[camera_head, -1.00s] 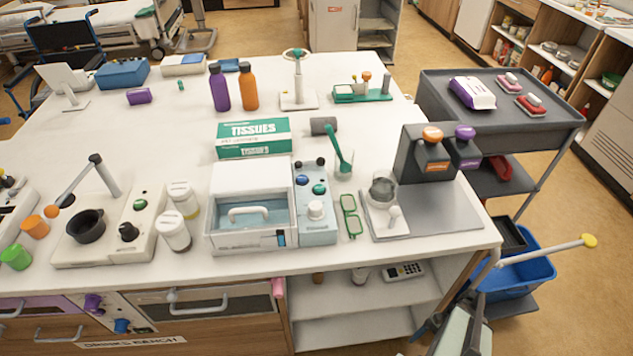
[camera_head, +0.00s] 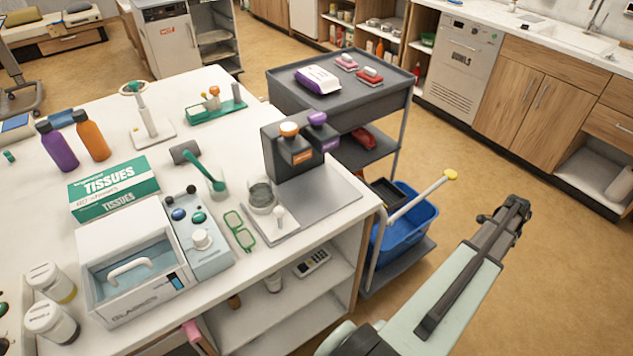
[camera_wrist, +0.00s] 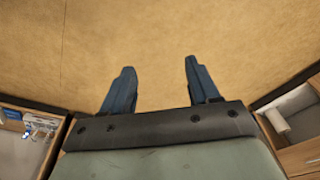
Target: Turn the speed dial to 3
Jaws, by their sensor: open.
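A white round dial (camera_head: 202,240) stands on a pale blue control panel (camera_head: 208,262) attached to the right side of a white box labelled like a glasses cleaner (camera_head: 140,265). Green and blue round buttons sit behind the dial. Its scale marks are too small to read, and I cannot confirm that it is the speed dial. My gripper (camera_head: 508,212) is out over the floor, right of the bench and well apart from the dial. In the wrist view my gripper (camera_wrist: 159,64) is open, with nothing between its fingers and bare floor beyond.
Green glasses (camera_head: 239,231) lie just right of the panel. A dark dispenser (camera_head: 290,152) stands farther right on the bench. The floor at right is clear.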

